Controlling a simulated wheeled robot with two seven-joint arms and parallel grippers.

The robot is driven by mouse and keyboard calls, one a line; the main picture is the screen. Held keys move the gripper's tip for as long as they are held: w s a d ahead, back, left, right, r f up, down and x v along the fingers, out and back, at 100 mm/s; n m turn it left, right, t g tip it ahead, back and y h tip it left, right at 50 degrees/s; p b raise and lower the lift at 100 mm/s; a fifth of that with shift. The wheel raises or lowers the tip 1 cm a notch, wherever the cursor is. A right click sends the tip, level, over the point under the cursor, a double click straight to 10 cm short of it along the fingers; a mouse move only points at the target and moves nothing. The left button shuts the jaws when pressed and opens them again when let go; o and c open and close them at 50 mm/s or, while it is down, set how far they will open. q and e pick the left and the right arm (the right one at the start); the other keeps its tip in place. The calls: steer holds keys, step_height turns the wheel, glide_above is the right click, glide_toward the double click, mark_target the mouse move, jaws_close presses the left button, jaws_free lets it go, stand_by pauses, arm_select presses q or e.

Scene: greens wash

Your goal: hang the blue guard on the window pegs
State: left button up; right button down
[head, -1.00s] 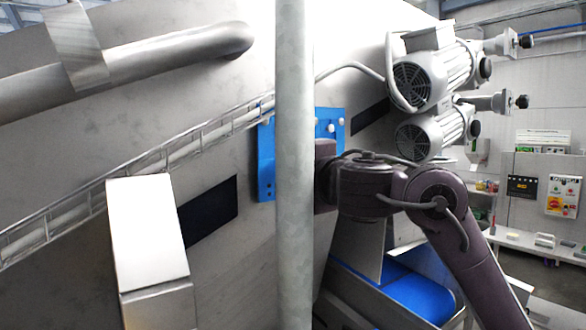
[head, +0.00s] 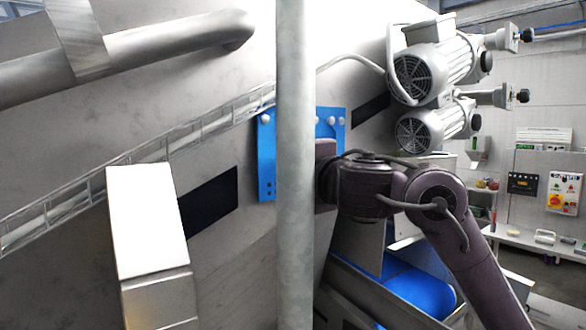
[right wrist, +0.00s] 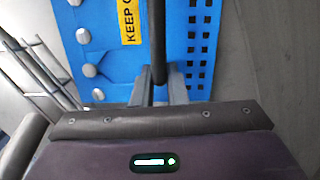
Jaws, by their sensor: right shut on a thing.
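The blue guard (head: 266,165) lies flat against or close to the slanted steel machine wall, partly hidden by a grey post. In the right wrist view the guard (right wrist: 110,50) shows a yellow "KEEP" label, rows of square holes and a dark bar handle (right wrist: 159,35). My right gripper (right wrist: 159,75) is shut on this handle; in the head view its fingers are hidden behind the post. Several pale rounded pegs (head: 331,120) show in front of the guard's upper edge, also in the right wrist view (right wrist: 89,71). I cannot tell how deep they sit. My left gripper is out of view.
The grey vertical post (head: 295,200) stands in front of the guard. Two motors (head: 435,70) jut out at upper right. A blue conveyor belt (head: 415,290) runs below my right arm. A steel box (head: 147,220) stands at left.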

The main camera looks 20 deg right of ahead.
steer(key=c, duration=1.4)
jaws_free()
steer(key=shift+o, duration=0.2)
steer(key=shift+f, duration=0.1)
steer(key=shift+s, duration=0.1)
steer(key=b+v, duration=0.2)
steer(key=v, duration=0.5)
steer(key=shift+s, duration=0.35)
steer(key=shift+d, duration=0.1)
